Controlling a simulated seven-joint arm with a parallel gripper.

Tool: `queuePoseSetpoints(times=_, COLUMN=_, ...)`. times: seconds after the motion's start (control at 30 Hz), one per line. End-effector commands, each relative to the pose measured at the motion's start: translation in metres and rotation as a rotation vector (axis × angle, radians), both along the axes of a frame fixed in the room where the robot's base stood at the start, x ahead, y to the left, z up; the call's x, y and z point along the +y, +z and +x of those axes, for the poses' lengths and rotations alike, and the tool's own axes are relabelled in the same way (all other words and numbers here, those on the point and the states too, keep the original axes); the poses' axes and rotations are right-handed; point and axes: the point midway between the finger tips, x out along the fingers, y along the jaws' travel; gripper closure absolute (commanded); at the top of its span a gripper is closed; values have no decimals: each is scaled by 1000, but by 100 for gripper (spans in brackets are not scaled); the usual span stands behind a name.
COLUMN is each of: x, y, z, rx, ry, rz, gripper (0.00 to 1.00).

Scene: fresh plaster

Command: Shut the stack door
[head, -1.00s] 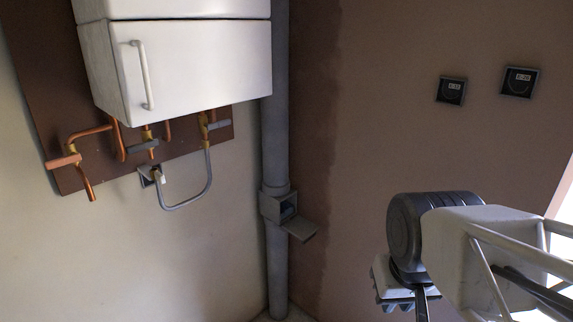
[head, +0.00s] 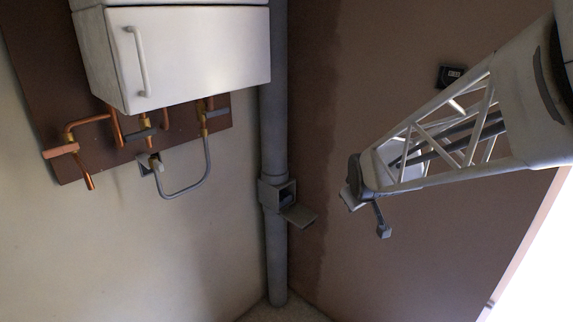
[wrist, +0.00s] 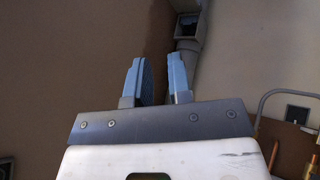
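The grey stack (head: 274,110) is a vertical pipe in the corner. Its square access box (head: 268,195) is open at the front, with a dark inside. The stack door (head: 299,216) is a small grey flap hanging open, tilted outward to the lower right. My gripper (head: 347,199) is right of the door, with a gap between them; its fingers are small in the head view. In the wrist view my gripper (wrist: 160,62) has two blue-grey fingers apart, with nothing between them. The stack (wrist: 186,62) and box opening (wrist: 187,27) show beyond the fingertips; the door is unclear there.
A white boiler cabinet (head: 190,50) hangs at upper left, with copper pipes (head: 90,125) and a grey looped hose (head: 186,190) below. A black wall meter (head: 452,75) is just above my arm. Free space lies below my gripper, before the brown wall.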

Motion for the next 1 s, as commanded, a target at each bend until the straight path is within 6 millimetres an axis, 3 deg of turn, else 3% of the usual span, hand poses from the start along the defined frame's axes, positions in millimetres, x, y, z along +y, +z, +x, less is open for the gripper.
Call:
queuePoseSetpoints(times=0.1, x=0, y=-14, z=38, rx=-55, ry=59, rz=-41, gripper=81)
queuePoseSetpoints(times=0.5, x=3, y=-68, z=150, rx=-257, ry=255, rz=-186, gripper=81)
queuePoseSetpoints(times=1.0, x=14, y=-160, z=256, rx=-522, ry=469, rz=-372, gripper=81)
